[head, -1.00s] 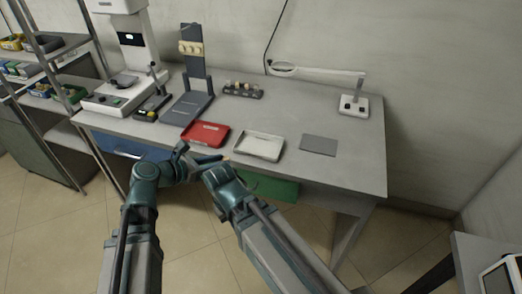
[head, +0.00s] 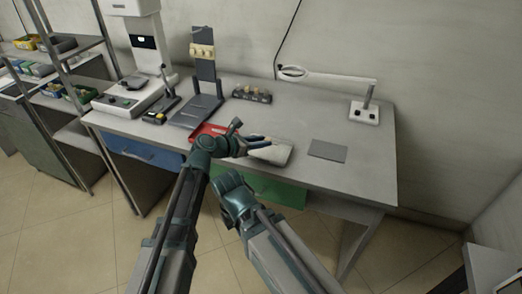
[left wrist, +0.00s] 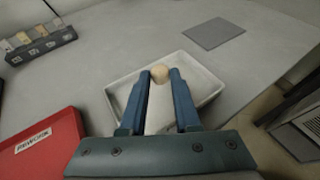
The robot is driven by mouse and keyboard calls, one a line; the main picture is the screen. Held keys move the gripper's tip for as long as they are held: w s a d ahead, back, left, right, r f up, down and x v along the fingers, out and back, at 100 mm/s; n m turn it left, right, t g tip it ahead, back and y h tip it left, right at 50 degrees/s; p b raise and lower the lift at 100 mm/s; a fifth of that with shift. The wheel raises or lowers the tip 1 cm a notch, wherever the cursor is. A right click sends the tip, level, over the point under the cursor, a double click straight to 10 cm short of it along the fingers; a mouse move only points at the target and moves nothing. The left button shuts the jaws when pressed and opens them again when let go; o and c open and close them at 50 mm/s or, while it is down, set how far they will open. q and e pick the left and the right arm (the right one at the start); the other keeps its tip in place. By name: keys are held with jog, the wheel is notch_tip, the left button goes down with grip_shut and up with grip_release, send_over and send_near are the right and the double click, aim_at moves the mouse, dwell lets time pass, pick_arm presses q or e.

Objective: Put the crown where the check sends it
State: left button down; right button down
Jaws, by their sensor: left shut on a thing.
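My left gripper (head: 268,141) is over the near left part of a white tray (head: 277,155). In the left wrist view its two blue fingers (left wrist: 160,80) are shut on a small tan, rounded crown (left wrist: 160,73) at their tips. The white tray (left wrist: 118,103) lies beneath the crown in that view and looks otherwise empty. A red tray (head: 198,130) is to its left, partly hidden by my left arm; it reads REWORK in the left wrist view (left wrist: 40,150). My right arm is low in front of the table, with no fingers showing.
A grey mat (head: 327,150) lies right of the white tray. Behind stand a rack of small items (head: 252,95), a dark stand with tan pieces (head: 203,75), a machine (head: 135,95) and a magnifier lamp (head: 364,112).

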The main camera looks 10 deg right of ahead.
aim_at(261, 154)
pick_arm(q)
jog(key=shift+f, duration=0.1)
notch_tip(261, 154, down, 3)
jog(key=b, duration=0.3)
jog(key=shift+f+b, duration=0.15)
jog(key=shift+b, duration=0.15)
jog(key=shift+f, duration=0.2)
jog(key=c, duration=0.6)
grip_release()
jog(key=shift+r, duration=0.1)
